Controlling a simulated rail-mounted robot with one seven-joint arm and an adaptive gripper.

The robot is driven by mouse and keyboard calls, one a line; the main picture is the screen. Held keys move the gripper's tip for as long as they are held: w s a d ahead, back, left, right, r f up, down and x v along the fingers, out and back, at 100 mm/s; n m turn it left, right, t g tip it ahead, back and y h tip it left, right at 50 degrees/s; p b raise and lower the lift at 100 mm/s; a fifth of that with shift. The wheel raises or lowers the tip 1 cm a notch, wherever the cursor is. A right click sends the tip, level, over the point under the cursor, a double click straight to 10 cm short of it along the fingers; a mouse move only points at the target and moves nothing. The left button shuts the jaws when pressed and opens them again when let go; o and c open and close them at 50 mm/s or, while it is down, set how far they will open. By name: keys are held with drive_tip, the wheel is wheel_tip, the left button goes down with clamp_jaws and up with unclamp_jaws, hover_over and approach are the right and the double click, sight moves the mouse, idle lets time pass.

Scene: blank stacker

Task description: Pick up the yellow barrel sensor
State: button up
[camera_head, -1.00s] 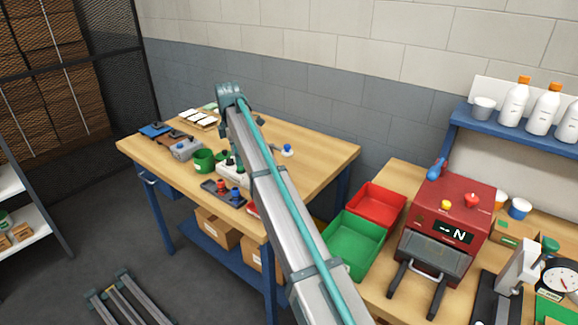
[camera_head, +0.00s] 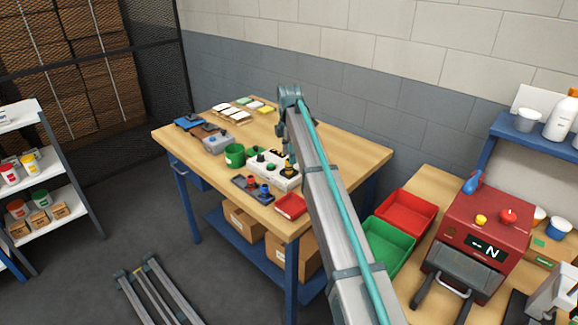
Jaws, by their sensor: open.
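A small yellow and black piece (camera_head: 289,171), which looks like the yellow barrel sensor, stands at the right end of the white holder block (camera_head: 276,180) on the wooden table. It is too small to make out in detail, and it lies just left of my arm in the picture. The block also carries dark and green knob-like pieces. My arm crosses the table from the lower right, with its far joint above the table's middle. My gripper's fingers cannot be made out, so its place relative to the sensor is unclear.
Left of the block are a green cup (camera_head: 234,155), a grey box (camera_head: 216,143) and a dark tray (camera_head: 252,189) with red and blue pieces. A red tray (camera_head: 291,206) lies at the front edge. Red (camera_head: 408,213) and green bins (camera_head: 387,247) stand right. The table's right part is clear.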

sight(289, 166)
drive_tip(key=shift+w+f+p, duration=0.1)
drive_tip(key=shift+f+p, duration=0.2)
drive_tip(key=shift+f, duration=1.35)
drive_tip(key=shift+c, duration=0.4)
clamp_jaws()
drive_tip(key=shift+r, duration=0.1)
